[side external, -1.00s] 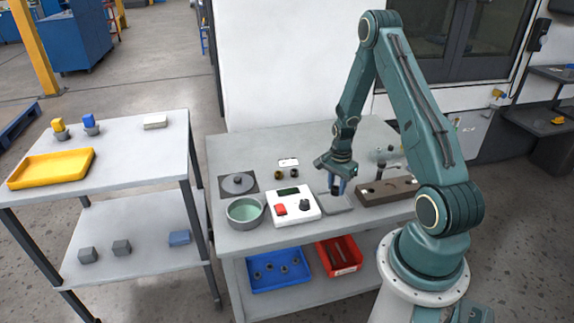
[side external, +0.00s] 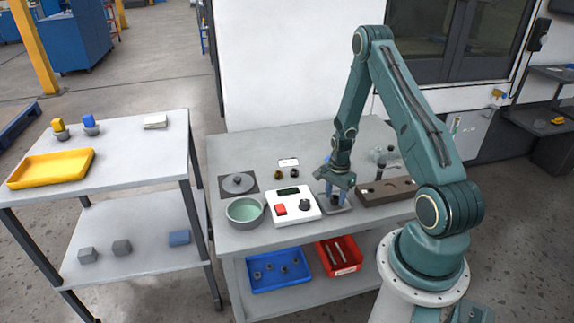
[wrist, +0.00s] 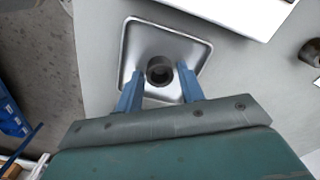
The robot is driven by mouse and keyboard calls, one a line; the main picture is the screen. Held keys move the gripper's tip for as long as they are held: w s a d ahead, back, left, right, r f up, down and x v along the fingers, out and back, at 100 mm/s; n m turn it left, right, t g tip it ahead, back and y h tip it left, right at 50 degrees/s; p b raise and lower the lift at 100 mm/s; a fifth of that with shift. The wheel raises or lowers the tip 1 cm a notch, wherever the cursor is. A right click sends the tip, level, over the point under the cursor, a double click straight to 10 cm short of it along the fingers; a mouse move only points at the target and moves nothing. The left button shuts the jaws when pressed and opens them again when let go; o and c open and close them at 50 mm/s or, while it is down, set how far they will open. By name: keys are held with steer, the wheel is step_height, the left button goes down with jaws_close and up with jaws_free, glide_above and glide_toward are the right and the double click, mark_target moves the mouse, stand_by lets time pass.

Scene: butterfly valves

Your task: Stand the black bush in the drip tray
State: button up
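The black bush (wrist: 160,71) is a short dark ring with its open bore facing up. It stands upright on the floor of the square metal drip tray (wrist: 136,36), near its middle. In the side view the bush (side external: 336,202) is small and partly screened by the fingers, and the drip tray (side external: 343,211) lies at the table's front. My gripper (wrist: 161,72) has its two blue fingers apart, one on each side of the bush, with a visible gap to it. My gripper also shows above the tray in the side view (side external: 336,194).
Two small bushes (side external: 287,174) sit behind.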

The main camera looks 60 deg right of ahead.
steer(key=shift+o, duration=0.9)
step_height(320, 180, up, 12)
steer(key=shift+r, duration=0.15)
stand_by(0.8)
